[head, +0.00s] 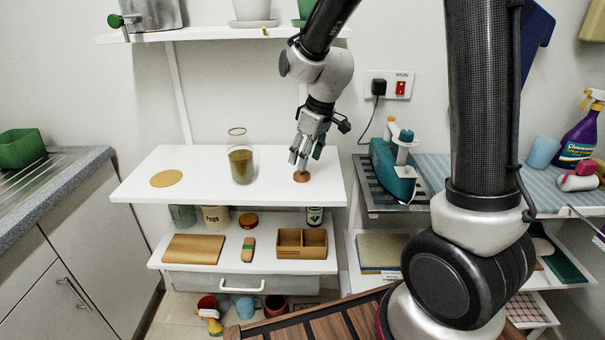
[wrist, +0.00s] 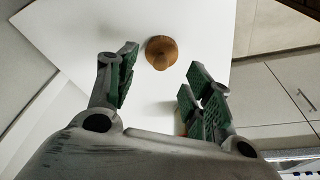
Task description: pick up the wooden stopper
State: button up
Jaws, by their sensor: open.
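The wooden stopper (head: 301,177) is a small round brown piece on the white shelf top, right of its middle. In the wrist view the stopper (wrist: 161,52) lies on the white surface, between and beyond the two fingers. My gripper (head: 303,160) points down just above the stopper in the head view. My gripper (wrist: 162,84) is open, with green pads on both fingers and nothing between them. I cannot tell from the head view whether a fingertip touches the stopper.
A glass vessel (head: 241,166) with greenish-brown contents stands left of the stopper. A flat tan disc (head: 166,178) lies farther left. The shelf top (head: 205,185) is otherwise clear. A teal device (head: 393,172) stands on a rack to the right.

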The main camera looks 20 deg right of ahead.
aim_at(302, 173)
jog(key=x, duration=0.5)
jog(key=shift+s+d, duration=0.1)
jog(key=shift+s, duration=0.05)
jog(key=c, duration=0.4)
jog(key=shift+r, duration=0.1)
